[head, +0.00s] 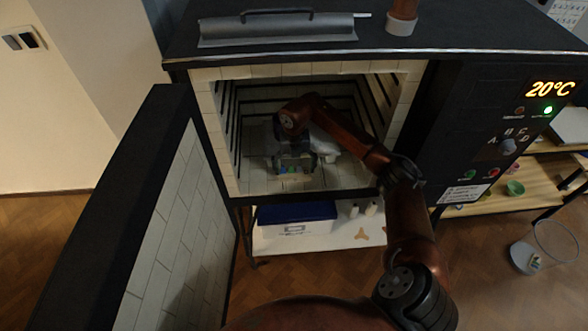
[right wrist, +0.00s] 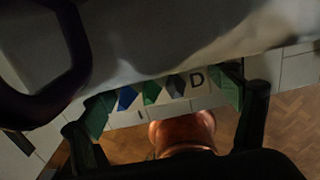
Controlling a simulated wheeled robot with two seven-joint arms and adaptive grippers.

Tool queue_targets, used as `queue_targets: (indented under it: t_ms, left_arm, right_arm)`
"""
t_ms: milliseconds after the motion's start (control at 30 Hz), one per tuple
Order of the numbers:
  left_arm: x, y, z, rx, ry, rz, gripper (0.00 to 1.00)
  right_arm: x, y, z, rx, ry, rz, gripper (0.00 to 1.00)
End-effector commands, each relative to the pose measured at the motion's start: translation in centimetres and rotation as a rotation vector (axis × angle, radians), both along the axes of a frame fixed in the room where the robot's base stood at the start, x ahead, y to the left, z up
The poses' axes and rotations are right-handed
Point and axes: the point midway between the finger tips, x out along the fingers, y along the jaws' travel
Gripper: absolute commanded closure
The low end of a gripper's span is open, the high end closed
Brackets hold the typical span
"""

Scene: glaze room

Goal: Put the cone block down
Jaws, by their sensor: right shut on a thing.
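My right gripper (head: 296,163) is inside the open kiln (head: 207,88), low over its tiled floor. In the right wrist view the gripper (right wrist: 168,108) is shut on the cone block (right wrist: 136,113), a pale strip with blue, green and grey triangles and dark letters. Green pads show at the fingers on both ends of the block. In the head view the block is mostly hidden by the gripper. I cannot tell whether it touches the floor. My left gripper is not in view.
A pale object (head: 325,143) is close beside the gripper in the kiln; a large pale surface (right wrist: 190,35) and a dark loop (right wrist: 75,60) fill the top of the wrist view. The open door (head: 165,220) stands at left. A blue-lidded box (head: 296,213) is below.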

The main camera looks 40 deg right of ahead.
Motion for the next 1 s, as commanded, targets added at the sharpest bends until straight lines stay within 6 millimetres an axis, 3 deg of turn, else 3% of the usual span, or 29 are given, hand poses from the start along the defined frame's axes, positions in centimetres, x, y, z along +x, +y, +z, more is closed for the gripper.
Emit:
queue_targets:
  t_ms: [167, 200, 400, 767, 1000]
  left_arm:
    - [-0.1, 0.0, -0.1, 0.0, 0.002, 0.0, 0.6]
    - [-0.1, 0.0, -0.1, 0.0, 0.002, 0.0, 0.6]
    - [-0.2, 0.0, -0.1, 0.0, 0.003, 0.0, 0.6]
    - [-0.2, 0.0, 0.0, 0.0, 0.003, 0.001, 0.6]
    - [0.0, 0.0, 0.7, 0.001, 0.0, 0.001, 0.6]
  right_arm:
    - [0.0, 0.0, -0.4, 0.0, 0.001, 0.0, 0.44]
    - [0.0, 0.0, -0.3, 0.0, 0.001, 0.0, 0.14]
    - [0.0, 0.0, -0.3, 0.0, 0.001, 0.0, 0.01]
    - [0.0, 0.0, 0.0, 0.0, 0.0, 0.0, 0.0]
    - [0.1, -0.1, 3.8, -0.003, -0.004, 0.0, 0.0]
